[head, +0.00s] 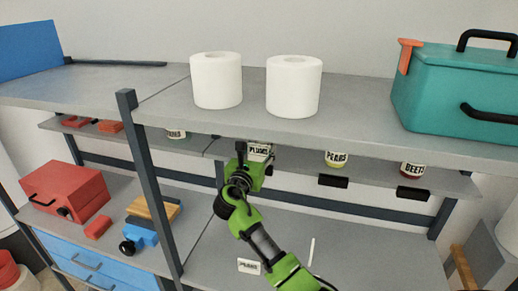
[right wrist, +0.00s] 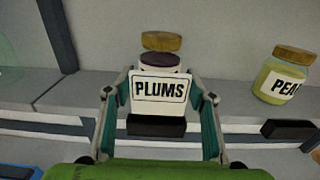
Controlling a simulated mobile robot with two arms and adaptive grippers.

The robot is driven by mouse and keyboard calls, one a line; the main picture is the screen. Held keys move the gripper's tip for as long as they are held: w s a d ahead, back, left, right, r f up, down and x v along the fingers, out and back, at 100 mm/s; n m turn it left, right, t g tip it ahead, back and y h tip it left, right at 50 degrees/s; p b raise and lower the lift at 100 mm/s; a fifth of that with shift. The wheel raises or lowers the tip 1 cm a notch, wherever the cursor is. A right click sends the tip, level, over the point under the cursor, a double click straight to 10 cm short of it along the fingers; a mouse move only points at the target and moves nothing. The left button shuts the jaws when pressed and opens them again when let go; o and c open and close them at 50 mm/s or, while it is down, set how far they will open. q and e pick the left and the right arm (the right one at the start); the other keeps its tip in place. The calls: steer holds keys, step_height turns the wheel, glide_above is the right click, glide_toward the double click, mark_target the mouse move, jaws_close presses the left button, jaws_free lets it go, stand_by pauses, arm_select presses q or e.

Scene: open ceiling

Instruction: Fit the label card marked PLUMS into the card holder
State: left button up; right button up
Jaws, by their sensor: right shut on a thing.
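My right gripper (head: 256,160) is shut on the white PLUMS card (right wrist: 159,88), one finger at each side edge. The card is upright, its lettering facing the right wrist camera. The black card holder (right wrist: 156,126) is on the shelf's front edge, directly below the card in that view. The card's lower edge meets the holder's top in the picture; I cannot tell whether it is in the slot. A jar with a gold lid and dark purple contents (right wrist: 160,58) stands behind the card, its lower part hidden. In the head view my gripper hides this holder. My left gripper is not in view.
A pears jar (head: 336,158) and a beets jar (head: 413,164) stand to the right, with black holders (head: 333,182) below. The upper shelf (head: 360,110) overhangs my gripper. Another white card (head: 248,267), its word unclear, lies on the lower surface.

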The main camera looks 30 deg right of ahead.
mark_target(258, 160)
steer(key=shift+f+b, duration=0.95)
steer(key=shift+f, duration=1.05)
steer(key=o, duration=1)
steer(key=shift+s+a, duration=0.1)
steer(key=shift+a, duration=0.1)
steer(key=v, duration=1.1)
steer(key=shift+s+a, duration=0.2)
steer(key=shift+a, duration=0.05)
